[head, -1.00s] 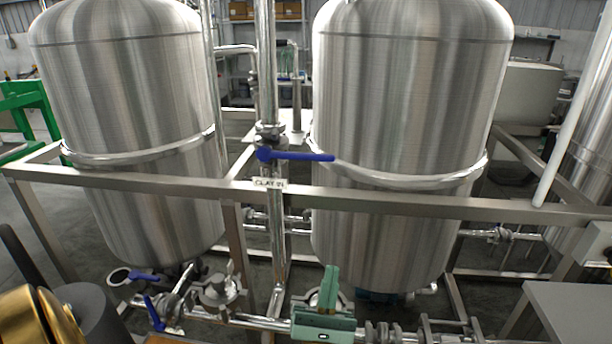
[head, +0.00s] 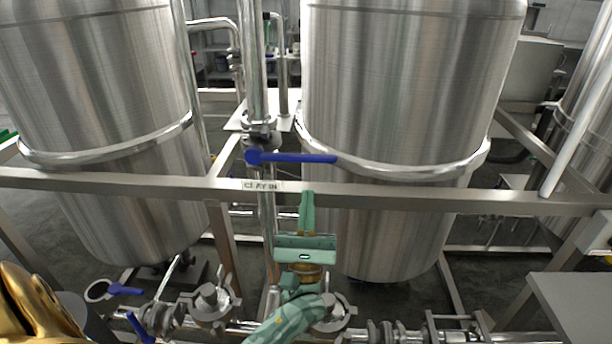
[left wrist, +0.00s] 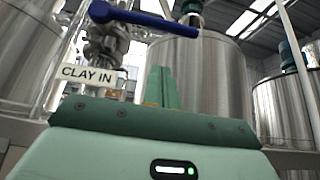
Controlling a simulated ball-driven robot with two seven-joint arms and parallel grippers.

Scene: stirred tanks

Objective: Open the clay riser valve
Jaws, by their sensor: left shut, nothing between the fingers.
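The clay riser valve has a blue lever handle (head: 292,157) on the vertical steel riser pipe (head: 256,70). The lever lies horizontal, across the pipe, and points right. A "CLAY IN" label (head: 263,185) sits on the frame rail just below it. My left gripper (head: 307,196) is shut and empty, with its fingers upright in front of the rail, below the right part of the lever and apart from it. In the left wrist view, the fingers (left wrist: 158,84) stand beneath the blue lever (left wrist: 130,18), with the label (left wrist: 88,75) to their left. My right gripper is not in view.
A steel frame rail (head: 420,201) crosses in front of two large tanks (head: 100,90) (head: 400,90). Low pipework with clamps and other blue-handled valves (head: 125,290) runs along the bottom. A grey box (head: 575,300) stands at the lower right.

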